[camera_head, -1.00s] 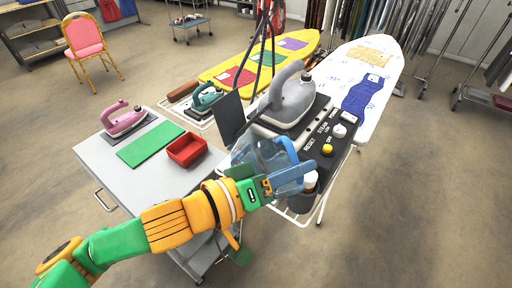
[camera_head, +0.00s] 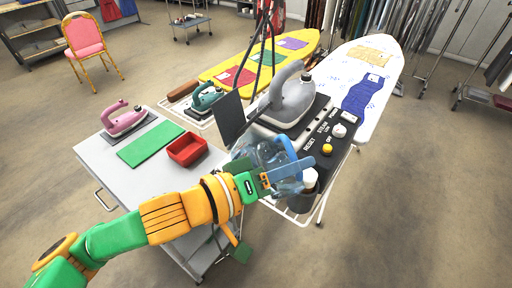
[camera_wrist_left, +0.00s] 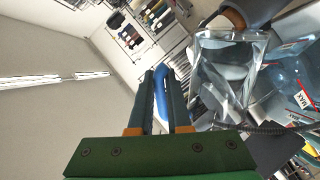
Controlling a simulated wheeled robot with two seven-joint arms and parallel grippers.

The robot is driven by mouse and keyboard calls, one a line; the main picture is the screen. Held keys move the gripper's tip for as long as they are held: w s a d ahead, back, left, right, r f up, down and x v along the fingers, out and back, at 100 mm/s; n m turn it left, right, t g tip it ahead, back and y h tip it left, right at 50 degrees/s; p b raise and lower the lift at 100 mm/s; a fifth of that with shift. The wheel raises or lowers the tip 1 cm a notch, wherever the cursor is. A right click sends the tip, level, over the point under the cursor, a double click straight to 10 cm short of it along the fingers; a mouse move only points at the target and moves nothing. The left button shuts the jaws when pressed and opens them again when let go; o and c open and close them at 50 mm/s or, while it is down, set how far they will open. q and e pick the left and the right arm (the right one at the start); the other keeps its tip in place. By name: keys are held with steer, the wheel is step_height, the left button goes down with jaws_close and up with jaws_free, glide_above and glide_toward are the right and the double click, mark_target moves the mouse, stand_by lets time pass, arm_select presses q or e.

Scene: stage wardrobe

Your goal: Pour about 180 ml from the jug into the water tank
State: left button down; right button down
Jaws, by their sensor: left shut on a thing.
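The clear jug (camera_head: 268,153) has a bright blue handle (camera_head: 288,148). My left gripper (camera_head: 290,172) is shut on that handle and holds the jug beside the black ironing station. In the left wrist view the handle (camera_wrist_left: 161,92) lies between the fingers (camera_wrist_left: 160,100), and the clear jug body (camera_wrist_left: 222,75) is just right of them. A bluish see-through water tank (camera_wrist_left: 285,75) with a MAX label is close beyond the jug there. In the head view jug and tank overlap and are hard to separate. Whether water is flowing cannot be told. My right gripper is not in view.
The station (camera_head: 335,155) carries a grey iron (camera_head: 292,95) and knobs. A grey cart (camera_head: 160,185) at left holds a red tray (camera_head: 187,149), a green mat (camera_head: 150,143) and a pink iron (camera_head: 122,120).

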arm_select(q)
steer(key=shift+w+a+r+n, duration=0.25)
steer(key=shift+w+n, duration=0.25)
steer(key=shift+n, duration=0.2)
stand_by(0.7)
steer(key=shift+w+a+r+n+g+p, duration=0.2)
steer(key=shift+w+r+n+g+p, duration=0.15)
steer(key=shift+w+r+n+g, duration=0.15)
stand_by(0.9)
steer(key=shift+s+d+f+m+b, duration=0.1)
steer(key=shift+s+f+m+b, duration=0.05)
steer(key=shift+s+f+b, duration=0.2)
steer(key=shift+s+d+f+m+b, duration=0.15)
steer(key=shift+f+b, duration=0.1)
steer(key=shift+f, duration=0.2)
steer(key=s+m, duration=0.1)
steer(key=m+t, duration=0.1)
steer(key=m, duration=0.1)
steer(key=s+d+f+m, duration=0.1)
steer(key=shift+s+d+m+t, duration=0.1)
steer(key=shift+s+m+t, duration=0.2)
steer(key=shift+s+m, duration=0.1)
steer(key=shift+s+d+m, duration=0.15)
steer(key=shift+s+m, duration=0.15)
steer(key=shift+m, duration=0.1)
steer(key=shift+f, duration=0.1)
